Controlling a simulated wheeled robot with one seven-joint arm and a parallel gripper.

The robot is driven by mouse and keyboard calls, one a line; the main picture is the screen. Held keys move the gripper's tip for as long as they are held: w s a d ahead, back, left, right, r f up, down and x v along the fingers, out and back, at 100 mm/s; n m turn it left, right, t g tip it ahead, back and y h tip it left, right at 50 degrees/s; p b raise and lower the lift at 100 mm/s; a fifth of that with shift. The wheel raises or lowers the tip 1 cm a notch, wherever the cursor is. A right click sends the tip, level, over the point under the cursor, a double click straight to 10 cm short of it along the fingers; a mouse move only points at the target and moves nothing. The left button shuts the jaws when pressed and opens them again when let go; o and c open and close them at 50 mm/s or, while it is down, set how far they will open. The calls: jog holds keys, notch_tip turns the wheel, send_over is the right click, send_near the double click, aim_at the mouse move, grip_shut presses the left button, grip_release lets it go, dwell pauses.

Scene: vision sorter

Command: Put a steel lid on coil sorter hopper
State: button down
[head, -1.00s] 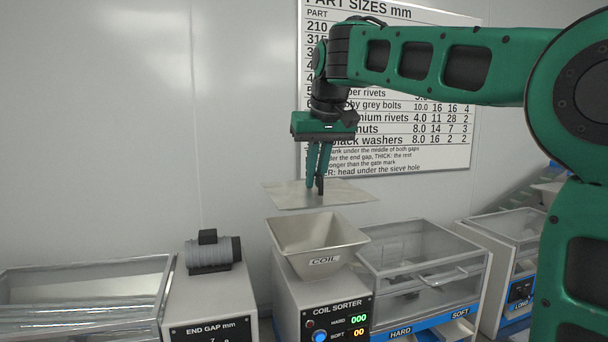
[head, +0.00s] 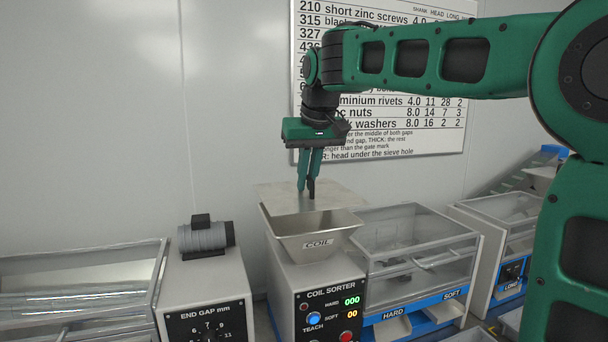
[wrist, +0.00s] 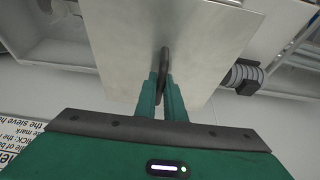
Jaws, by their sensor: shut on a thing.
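The steel lid (head: 335,196) is a thin flat square plate, held roughly level just above the coil sorter hopper. My gripper (head: 308,190) points down and is shut on the dark handle at the lid's middle. The wrist view also shows the lid (wrist: 125,50) below the fingers (wrist: 163,95). The lid overlaps the hopper's back part in the head view, and the hopper's front rim shows. Whether the lid touches the rim I cannot tell.
A grey motor (head: 204,236) stands on the END GAP box (head: 208,300) to the left. A clear-walled bin (head: 415,250) marked HARD and SOFT stands right of the sorter. Another clear bin (head: 88,290) is at far left. The wall chart (head: 400,110) hangs behind.

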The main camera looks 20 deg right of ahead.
aim_at(307, 194)
jog(key=shift+f, duration=1.8)
jog(key=shift+s, duration=0.2)
jog(key=c, duration=1.8)
grip_release()
jog(key=shift+o, duration=0.2)
jog(key=shift+f, duration=0.1)
